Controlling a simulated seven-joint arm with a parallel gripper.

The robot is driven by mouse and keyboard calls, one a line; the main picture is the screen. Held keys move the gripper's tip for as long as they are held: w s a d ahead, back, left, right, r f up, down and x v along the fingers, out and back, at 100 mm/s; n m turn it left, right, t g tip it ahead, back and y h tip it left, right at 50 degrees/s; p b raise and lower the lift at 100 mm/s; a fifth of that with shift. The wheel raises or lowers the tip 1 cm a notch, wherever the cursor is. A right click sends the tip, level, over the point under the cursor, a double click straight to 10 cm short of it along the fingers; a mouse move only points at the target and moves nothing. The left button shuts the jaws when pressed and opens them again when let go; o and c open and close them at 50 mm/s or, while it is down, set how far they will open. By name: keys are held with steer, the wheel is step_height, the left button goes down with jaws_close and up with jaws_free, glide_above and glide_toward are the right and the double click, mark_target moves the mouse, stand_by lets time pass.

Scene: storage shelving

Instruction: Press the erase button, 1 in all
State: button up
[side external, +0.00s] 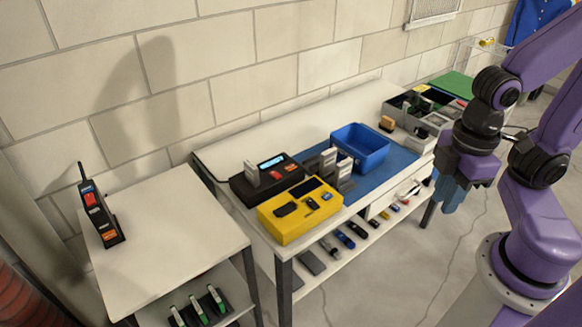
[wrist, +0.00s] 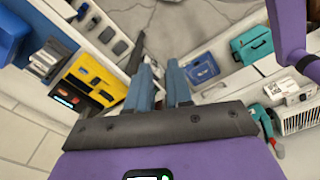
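A black device (side external: 267,176) with a lit blue screen and a red button (side external: 275,174) stands on the long table, behind a yellow box (side external: 300,209) with dark parts on top. A second black handheld device (side external: 101,214), with red and orange patches, stands upright on the left table. The lettering is too small to tell which carries the erase button. The yellow box (wrist: 92,80) and black device (wrist: 66,98) also show at left in the wrist view. My gripper (side external: 447,198) hangs at the right, well away from both devices; its blue fingers (wrist: 160,75) are apart and empty.
A blue bin (side external: 361,147) and grey bins (side external: 420,109) stand farther along the long table. Small items lie on its lower shelf (side external: 318,262). Green-tipped items sit on the left table's lower shelf. Floor lies between my gripper and the table.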

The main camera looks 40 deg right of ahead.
jaws_close()
stand_by(0.7)
stand_by(0.7)
steer(key=w+a+f+m+t+y, duration=0.1)
steer(key=w+a+f+m, duration=0.15)
steer(key=w, duration=0.55)
steer(key=w+a+f+m+t+y, duration=0.1)
steer(key=w+a+m, duration=0.25)
steer(key=w, duration=0.45)
steer(key=w+a+f+m+t+y, duration=0.1)
steer(key=w+a+m+t, duration=0.2)
steer(key=w, duration=0.6)
steer(key=w+d+f+m+t, duration=0.1)
steer(key=w+d+f+m, duration=0.2)
steer(key=w, duration=0.4)
steer(key=w+d+f+m+t+h, duration=0.1)
steer(key=w+d+f+m, duration=0.2)
steer(key=w, duration=0.4)
steer(key=w+d+f+m+t+h, duration=0.1)
steer(key=w+d+f+m+t, duration=0.1)
steer(key=w+d+m, duration=0.3)
steer(key=w+d+f, duration=0.1)
steer(key=w, duration=0.2)
steer(key=shift+d+f, duration=0.35)
steer(key=shift+d, duration=0.05)
